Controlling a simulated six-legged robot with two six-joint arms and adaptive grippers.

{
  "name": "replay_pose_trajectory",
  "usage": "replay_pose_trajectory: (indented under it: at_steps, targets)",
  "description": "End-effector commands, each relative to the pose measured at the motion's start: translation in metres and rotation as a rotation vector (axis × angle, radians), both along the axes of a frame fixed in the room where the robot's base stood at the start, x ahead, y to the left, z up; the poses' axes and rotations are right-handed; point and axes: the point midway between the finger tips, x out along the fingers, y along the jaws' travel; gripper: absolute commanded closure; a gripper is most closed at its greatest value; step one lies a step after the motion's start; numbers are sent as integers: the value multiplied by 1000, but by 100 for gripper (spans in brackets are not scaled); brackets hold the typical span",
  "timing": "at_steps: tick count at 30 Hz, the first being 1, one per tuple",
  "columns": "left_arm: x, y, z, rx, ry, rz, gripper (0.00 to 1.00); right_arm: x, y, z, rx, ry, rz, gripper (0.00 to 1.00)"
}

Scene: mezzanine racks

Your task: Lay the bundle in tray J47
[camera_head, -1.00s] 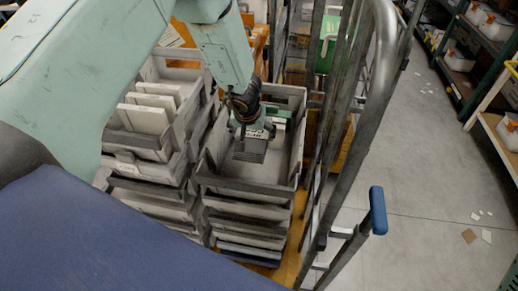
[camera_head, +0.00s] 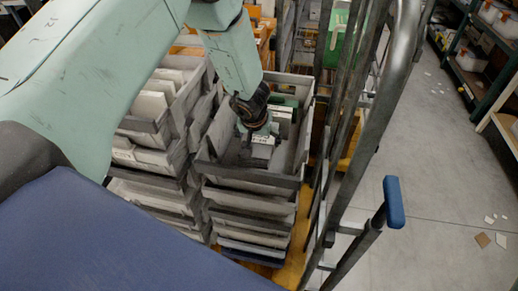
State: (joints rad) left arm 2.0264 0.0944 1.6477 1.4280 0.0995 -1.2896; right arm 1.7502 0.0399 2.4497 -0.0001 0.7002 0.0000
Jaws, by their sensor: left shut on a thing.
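My left gripper (camera_head: 258,138) reaches down into the open top grey tray (camera_head: 245,178) of the middle stack. It is shut on a small grey bundle (camera_head: 258,157), which shows just below its fingers inside the tray walls. I cannot tell whether the bundle touches the tray floor. A green and white item (camera_head: 284,106) lies at the far end of the same tray. No label reading J47 is legible, so I cannot confirm which tray it is. My right gripper is not in view.
More stacked grey trays with white folders (camera_head: 150,106) stand close on the left. A metal cage frame (camera_head: 372,120) with a blue-capped handle (camera_head: 394,202) rises close on the right. The grey floor (camera_head: 440,160) beyond is mostly clear, with a few paper scraps.

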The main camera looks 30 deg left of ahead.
Motion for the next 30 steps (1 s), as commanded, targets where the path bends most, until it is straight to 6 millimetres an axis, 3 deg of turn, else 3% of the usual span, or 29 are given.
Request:
replay_pose_trajectory:
  at_steps: [7, 30]
  targets:
    - [0, 1, -30, -1, 1, 1, 51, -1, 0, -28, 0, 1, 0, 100]
    - [0, 0, -42, 0, 2, 0, 51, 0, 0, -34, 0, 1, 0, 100]
